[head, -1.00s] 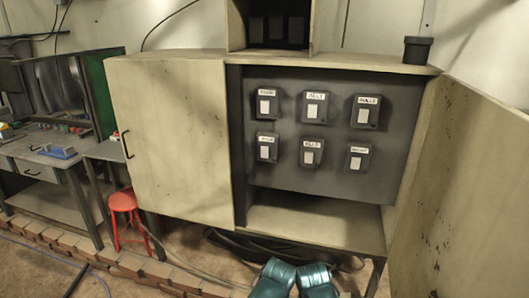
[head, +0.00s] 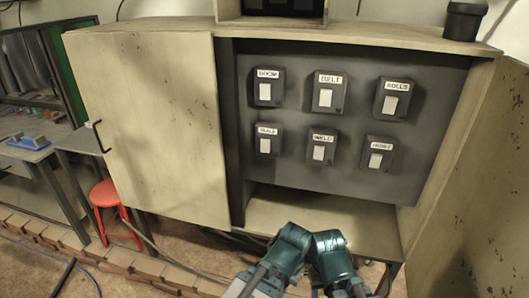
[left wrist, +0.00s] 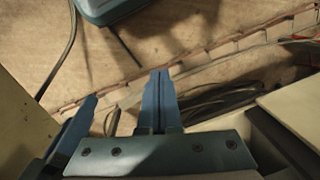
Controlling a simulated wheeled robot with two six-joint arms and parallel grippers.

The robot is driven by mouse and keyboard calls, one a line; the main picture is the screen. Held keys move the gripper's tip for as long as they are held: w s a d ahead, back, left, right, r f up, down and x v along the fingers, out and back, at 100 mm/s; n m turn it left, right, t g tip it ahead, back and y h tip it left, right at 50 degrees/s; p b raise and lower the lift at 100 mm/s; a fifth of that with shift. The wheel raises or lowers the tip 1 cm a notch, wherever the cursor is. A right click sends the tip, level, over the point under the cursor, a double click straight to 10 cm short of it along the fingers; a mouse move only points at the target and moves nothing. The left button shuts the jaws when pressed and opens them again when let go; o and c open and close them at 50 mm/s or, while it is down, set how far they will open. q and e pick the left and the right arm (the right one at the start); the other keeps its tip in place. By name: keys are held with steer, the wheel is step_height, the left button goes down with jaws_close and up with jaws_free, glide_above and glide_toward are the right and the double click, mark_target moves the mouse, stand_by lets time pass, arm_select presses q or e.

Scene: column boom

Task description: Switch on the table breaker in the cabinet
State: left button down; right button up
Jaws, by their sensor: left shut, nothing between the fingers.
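The cabinet (head: 318,216) stands open, with two rows of breakers on a dark panel in the head view. The table breaker (head: 265,140) is the lower left one, its small label seeming to read TABLE; its pale rocker faces me. I cannot tell whether it is on or off. My left gripper (left wrist: 161,74) is shut and empty in the left wrist view, above the floor. A blue part at that view's left edge (left wrist: 78,122) may be my right gripper; its jaws are unclear.
Other breakers include boom (head: 265,88), belt (head: 327,91), rolls (head: 391,98), weld (head: 320,147) and hoist (head: 378,157). The left door panel (head: 145,125) is closed; the right door (head: 480,190) stands open towards me. A red stool (head: 108,197) stands at left.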

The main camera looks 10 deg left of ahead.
arm_select(q)
steer(key=shift+s, duration=0.1)
arm_select(e)
steer(key=shift+s, duration=0.1)
arm_select(q)
steer(key=w+r+n+t+h, duration=0.3)
steer(key=w+n+t, duration=0.1)
steer(key=w, duration=0.5)
steer(key=w+r+n+t+h, duration=0.3)
steer(key=w+n+t, duration=0.15)
steer(key=w, duration=0.35)
steer(key=w+a+r+n+t+y, duration=0.2)
steer(key=w+a+r+n+t, duration=0.2)
steer(key=a+r+n, duration=0.2)
steer(key=w+a+r+n+t+y, duration=0.2)
steer(key=w+a+r+n+t, duration=0.2)
steer(key=a, duration=0.5)
step_height(320, 180, up, 3)
steer(key=w+n, duration=0.1)
steer(key=n, duration=0.2)
steer(key=shift+f, duration=0.15)
arm_select(e)
steer(key=shift+f, duration=0.25)
arm_select(q)
steer(key=shift+w+b, duration=0.1)
steer(key=shift+b, duration=0.2)
